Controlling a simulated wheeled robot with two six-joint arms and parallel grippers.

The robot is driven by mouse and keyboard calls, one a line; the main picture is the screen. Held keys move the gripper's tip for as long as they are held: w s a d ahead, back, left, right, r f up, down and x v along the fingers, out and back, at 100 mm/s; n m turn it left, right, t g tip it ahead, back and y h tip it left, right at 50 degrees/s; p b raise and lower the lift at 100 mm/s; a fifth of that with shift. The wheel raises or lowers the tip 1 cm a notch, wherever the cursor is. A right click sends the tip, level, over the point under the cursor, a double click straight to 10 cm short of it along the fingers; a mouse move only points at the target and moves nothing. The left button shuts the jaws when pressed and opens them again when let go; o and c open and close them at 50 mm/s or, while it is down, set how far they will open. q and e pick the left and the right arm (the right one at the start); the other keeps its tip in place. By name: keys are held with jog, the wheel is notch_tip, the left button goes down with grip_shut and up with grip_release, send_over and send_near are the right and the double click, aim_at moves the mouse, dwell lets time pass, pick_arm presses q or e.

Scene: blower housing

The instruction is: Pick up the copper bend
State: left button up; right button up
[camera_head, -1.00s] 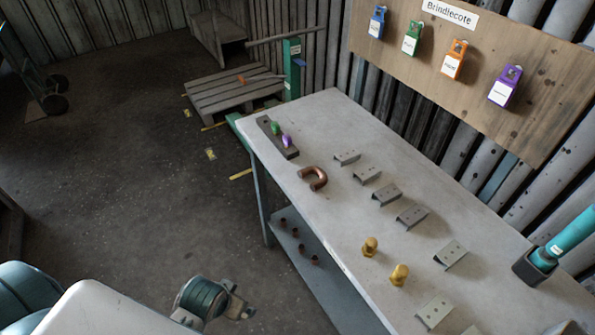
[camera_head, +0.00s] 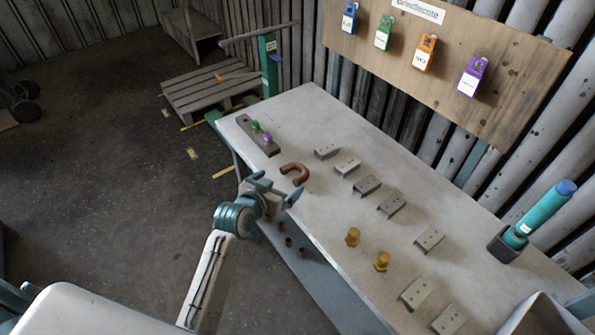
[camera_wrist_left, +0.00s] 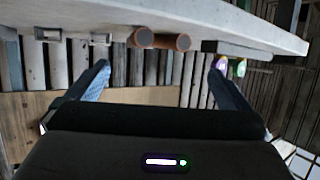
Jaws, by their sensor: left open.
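The copper bend (camera_head: 296,173), a U-shaped brown pipe, lies on the grey worktable (camera_head: 330,215) near its left edge. My left gripper (camera_head: 276,191) is open and empty at that edge, just in front of the bend and apart from it. In the left wrist view the two round ends of the copper bend (camera_wrist_left: 163,41) show ahead, between the open fingers (camera_wrist_left: 152,82) but farther off. My right gripper is not in view.
A dark block with a green and a purple piece (camera_head: 258,137) stands beyond the bend. Several grey brackets (camera_head: 367,185) lie to its right, with two brass fittings (camera_head: 382,261) nearer me. A teal cylinder (camera_head: 540,212) stands in a holder at right. Small copper pieces (camera_head: 288,242) sit on the lower shelf.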

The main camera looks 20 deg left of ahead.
aim_at(296, 169)
pick_arm(q)
jog(key=p+x, duration=0.1)
jog(key=x, duration=0.3)
jog(key=shift+w, duration=0.1)
jog(key=p+x, duration=0.2)
jog(key=x, duration=0.2)
jog(key=shift+f, duration=0.1)
jog(key=shift+w+d+f, duration=0.15)
jog(key=shift+w+f, duration=0.25)
jog(key=shift+w, duration=0.15)
jog(key=shift+c, duration=0.2)
jog(key=c, duration=1)
